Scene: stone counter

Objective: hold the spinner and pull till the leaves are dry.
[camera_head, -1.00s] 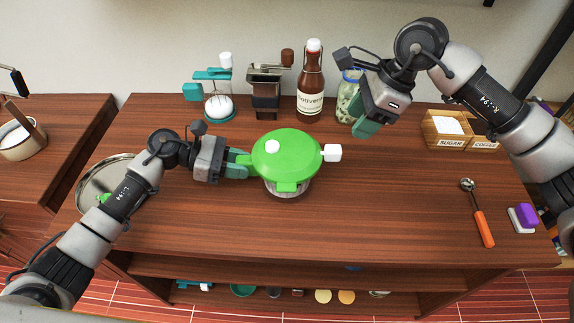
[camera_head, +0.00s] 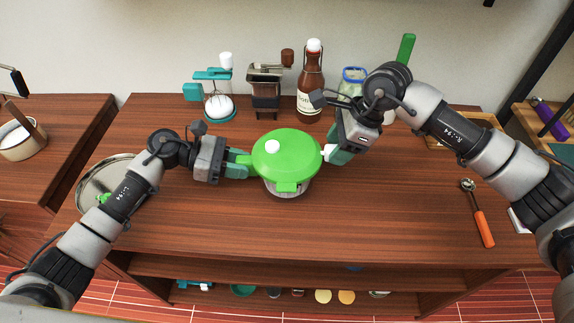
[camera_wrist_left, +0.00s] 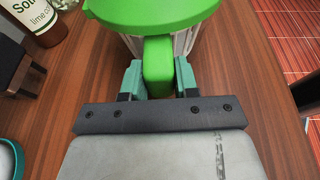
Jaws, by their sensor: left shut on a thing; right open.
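The salad spinner with a green lid (camera_head: 287,160) stands upright at the middle of the wooden table. Its green side handle shows in the left wrist view (camera_wrist_left: 158,66). My left gripper (camera_head: 240,164) is shut on that handle, with one finger on each side. The white pull knob (camera_head: 327,153) sticks out of the lid's right side. My right gripper (camera_head: 334,156) is open at the knob, its fingertips beside or around it; I cannot tell whether they touch. The leaves inside the spinner are hidden by the lid.
A metal tray (camera_head: 88,207) lies at the left, partly behind my left arm. An orange-handled scoop (camera_head: 482,225) lies at right. The front of the table is clear.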

